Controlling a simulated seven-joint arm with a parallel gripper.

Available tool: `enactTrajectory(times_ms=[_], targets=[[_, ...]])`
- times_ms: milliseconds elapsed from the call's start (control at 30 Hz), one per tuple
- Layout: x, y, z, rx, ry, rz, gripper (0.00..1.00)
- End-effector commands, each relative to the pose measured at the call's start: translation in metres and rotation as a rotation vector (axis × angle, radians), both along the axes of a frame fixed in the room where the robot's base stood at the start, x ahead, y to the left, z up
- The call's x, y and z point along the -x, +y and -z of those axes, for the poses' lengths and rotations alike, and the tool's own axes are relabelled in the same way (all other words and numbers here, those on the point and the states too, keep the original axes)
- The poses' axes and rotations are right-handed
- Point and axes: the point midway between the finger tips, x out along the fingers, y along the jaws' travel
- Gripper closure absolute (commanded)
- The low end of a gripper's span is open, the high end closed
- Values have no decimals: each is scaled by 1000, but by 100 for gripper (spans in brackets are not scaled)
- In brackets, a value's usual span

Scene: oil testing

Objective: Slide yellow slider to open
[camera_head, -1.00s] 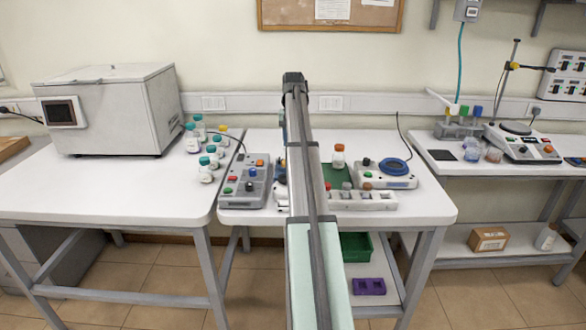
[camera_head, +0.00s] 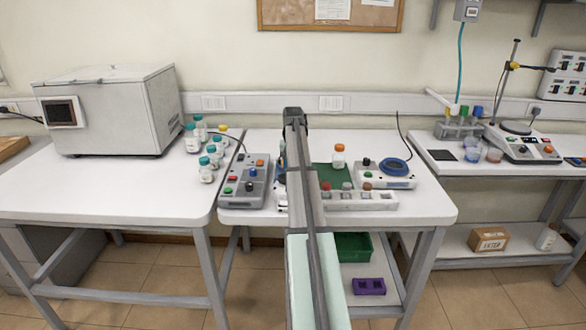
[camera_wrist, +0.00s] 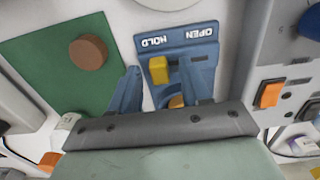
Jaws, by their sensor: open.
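The yellow slider (camera_wrist: 158,70) sits in a slot on a blue panel (camera_wrist: 178,43) in the wrist view. The panel's words HOLD and OPEN appear upside down, and the slider is at the HOLD end, on the left. My gripper (camera_wrist: 167,88) is open, with blue fingers pointing toward the panel. The left finger is beside the panel's left edge; the right finger overlaps the panel's lower right. The slider lies between their lines, and I cannot tell whether either finger touches it. In the head view my arm hides the slider and most of its device.
A control box (camera_head: 243,183) with coloured buttons stands left of my arm; its orange switch (camera_wrist: 268,95) shows at the wrist view's right. A green mat (camera_wrist: 62,70) with a brown round cap (camera_wrist: 88,52) lies left. A white rack (camera_head: 362,200) stands right of my arm.

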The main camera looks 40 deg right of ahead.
Motion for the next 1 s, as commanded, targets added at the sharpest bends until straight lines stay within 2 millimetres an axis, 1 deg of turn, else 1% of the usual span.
enactTrajectory(times_ms=[167, 600, 667, 1000], targets=[[0, 0, 0, 0, 0, 0, 53], [0, 0, 0, 0, 0, 0, 95], [0, 0, 0, 0, 0, 0, 100], [0, 0, 0, 0, 0, 0, 100]])
